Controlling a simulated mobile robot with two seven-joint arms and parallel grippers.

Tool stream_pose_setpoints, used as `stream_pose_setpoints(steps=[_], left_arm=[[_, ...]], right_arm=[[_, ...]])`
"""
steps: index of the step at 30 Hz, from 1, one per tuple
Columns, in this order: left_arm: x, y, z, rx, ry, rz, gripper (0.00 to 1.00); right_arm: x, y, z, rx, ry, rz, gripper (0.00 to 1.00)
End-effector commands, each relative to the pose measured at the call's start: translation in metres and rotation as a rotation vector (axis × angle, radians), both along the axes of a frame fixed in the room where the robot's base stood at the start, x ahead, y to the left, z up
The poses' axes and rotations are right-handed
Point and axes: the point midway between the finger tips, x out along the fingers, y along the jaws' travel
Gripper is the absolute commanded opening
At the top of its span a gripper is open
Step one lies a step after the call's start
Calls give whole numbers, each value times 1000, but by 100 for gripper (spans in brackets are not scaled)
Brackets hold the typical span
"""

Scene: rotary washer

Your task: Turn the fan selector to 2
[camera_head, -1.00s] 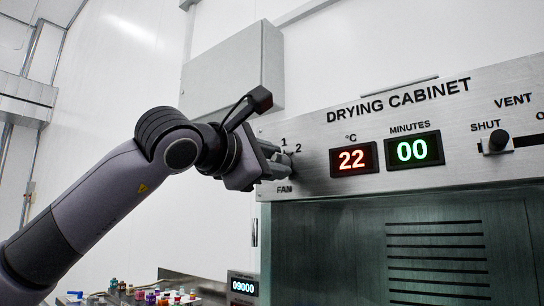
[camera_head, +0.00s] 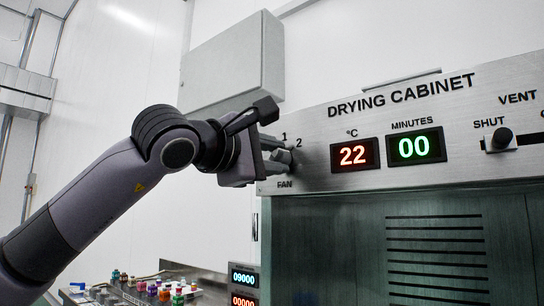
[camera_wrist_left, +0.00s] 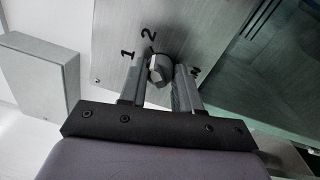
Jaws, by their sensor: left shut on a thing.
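The fan selector is a small round grey knob (camera_wrist_left: 157,69) on the left end of the drying cabinet panel (camera_head: 310,180). In the left wrist view it sits between my gripper's two fingers, with the printed marks 1 and 2 above it. My left gripper (camera_head: 280,150) is shut on the knob, with one finger on each side. In the head view the fingers mostly hide the knob, while the marks 1, 2 and FAN show around it. A small dark mark shows at the knob's edge near the 2, but I cannot tell the exact setting. My right gripper is not in view.
A red temperature display (camera_head: 354,155) reads 22 and a green minutes display (camera_head: 416,147) reads 00. The vent slider (camera_head: 501,139) is near SHUT. A grey wall box (camera_head: 233,66) hangs behind my arm. Several small coloured items (camera_head: 150,291) stand low on a bench.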

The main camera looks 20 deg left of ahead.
Motion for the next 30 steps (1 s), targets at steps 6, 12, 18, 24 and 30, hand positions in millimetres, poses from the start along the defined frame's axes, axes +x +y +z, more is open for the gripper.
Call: stream_pose_setpoints(steps=[6, 12, 18, 24, 30], left_arm=[[0, 0, 0, 3, -1, 0, 58], [0, 0, 0, 1, 0, 0, 58], [-15, 6, -2, 0, -2, 0, 58], [-46, 17, -4, 3, -3, 1, 58], [-65, 24, -5, 3, -1, 1, 58]], right_arm=[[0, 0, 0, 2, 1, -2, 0], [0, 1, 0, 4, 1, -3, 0], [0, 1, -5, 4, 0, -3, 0], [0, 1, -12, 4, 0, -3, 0], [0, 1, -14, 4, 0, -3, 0]])
